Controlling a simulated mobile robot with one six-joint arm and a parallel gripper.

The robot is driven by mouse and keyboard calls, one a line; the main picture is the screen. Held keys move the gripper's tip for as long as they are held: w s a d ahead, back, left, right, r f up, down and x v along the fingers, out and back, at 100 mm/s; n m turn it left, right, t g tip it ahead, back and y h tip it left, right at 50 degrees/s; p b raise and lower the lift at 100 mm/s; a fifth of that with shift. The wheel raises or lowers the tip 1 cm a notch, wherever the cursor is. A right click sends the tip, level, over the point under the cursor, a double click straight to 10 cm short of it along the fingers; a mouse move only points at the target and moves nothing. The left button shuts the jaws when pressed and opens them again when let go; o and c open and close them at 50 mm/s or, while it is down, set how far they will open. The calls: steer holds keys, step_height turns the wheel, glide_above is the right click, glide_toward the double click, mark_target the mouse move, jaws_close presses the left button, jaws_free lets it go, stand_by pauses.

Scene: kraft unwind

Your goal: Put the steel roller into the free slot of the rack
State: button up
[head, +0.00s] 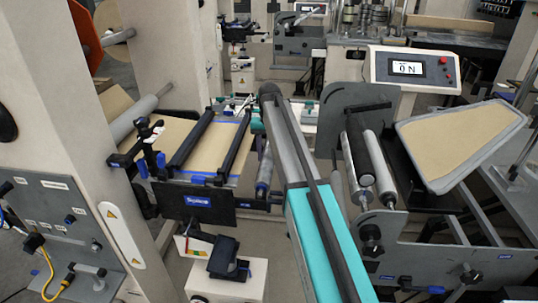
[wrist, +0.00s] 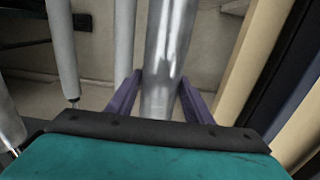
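In the wrist view a shiny steel roller (wrist: 163,65) runs lengthwise between the two purple fingers of my gripper (wrist: 160,85). The fingers lie close on both sides of it. I cannot tell whether they press on it. Its near end is hidden behind the teal palm. In the head view my teal arm reaches up the middle and hides the gripper. A short steel roller (head: 264,168) shows just left of the arm. I cannot tell surely which rack is meant; a grey frame (head: 341,105) at right holds a dark roller (head: 359,145) and a light one (head: 380,168).
Left of the arm stands a machine table (head: 205,150) with brown web and black bars. A tilted tray (head: 462,140) and a control box (head: 414,67) are at right. In the wrist view, grey rollers (wrist: 64,50) stand left and a beige edge (wrist: 250,60) right.

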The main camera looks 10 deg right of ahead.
steer(key=c, duration=1)
steer(key=shift+r, duration=0.1)
steer(key=shift+c, duration=0.2)
steer(key=shift+r, duration=0.2)
steer(key=shift+r+p, duration=2.05)
steer(key=shift+r, duration=1.35)
steer(key=shift+r, duration=0.1)
